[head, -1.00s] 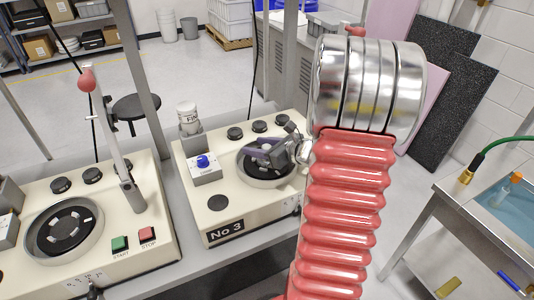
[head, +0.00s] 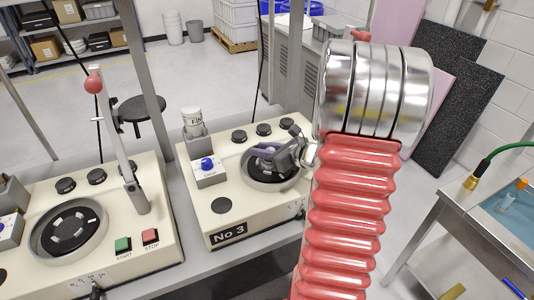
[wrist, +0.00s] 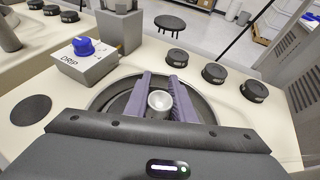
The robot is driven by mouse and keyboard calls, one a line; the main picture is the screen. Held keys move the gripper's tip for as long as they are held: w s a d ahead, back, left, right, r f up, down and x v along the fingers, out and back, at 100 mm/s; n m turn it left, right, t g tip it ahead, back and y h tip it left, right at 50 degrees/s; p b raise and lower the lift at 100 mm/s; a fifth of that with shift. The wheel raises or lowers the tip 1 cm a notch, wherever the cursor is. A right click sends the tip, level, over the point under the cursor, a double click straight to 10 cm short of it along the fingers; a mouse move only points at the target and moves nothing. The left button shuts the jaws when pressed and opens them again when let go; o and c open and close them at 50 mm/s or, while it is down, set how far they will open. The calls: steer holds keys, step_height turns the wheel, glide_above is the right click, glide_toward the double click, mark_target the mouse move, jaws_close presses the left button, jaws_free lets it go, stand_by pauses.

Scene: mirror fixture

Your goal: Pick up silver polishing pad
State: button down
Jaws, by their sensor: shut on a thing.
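The silver polishing pad appears as a small round silver piece (wrist: 160,101) between my gripper's purple fingers in the wrist view. My gripper (wrist: 163,88) is shut on it, with one finger along each side. The dark round plate of the No 3 machine lies below and around the fingers. In the head view my gripper (head: 264,154) is over that plate (head: 262,182), and the pad is hidden there. I cannot tell whether the pad still touches the plate.
A grey DRIP box with a blue knob (wrist: 84,46) stands left of the plate, close to a grey holder with a white bottle (head: 191,120). Black knobs (head: 239,136) line the machine's back. A second machine (head: 70,235) with an upright lever is at left.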

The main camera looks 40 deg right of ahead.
step_height(320, 180, up, 10)
stand_by(0.6)
stand_by(0.5)
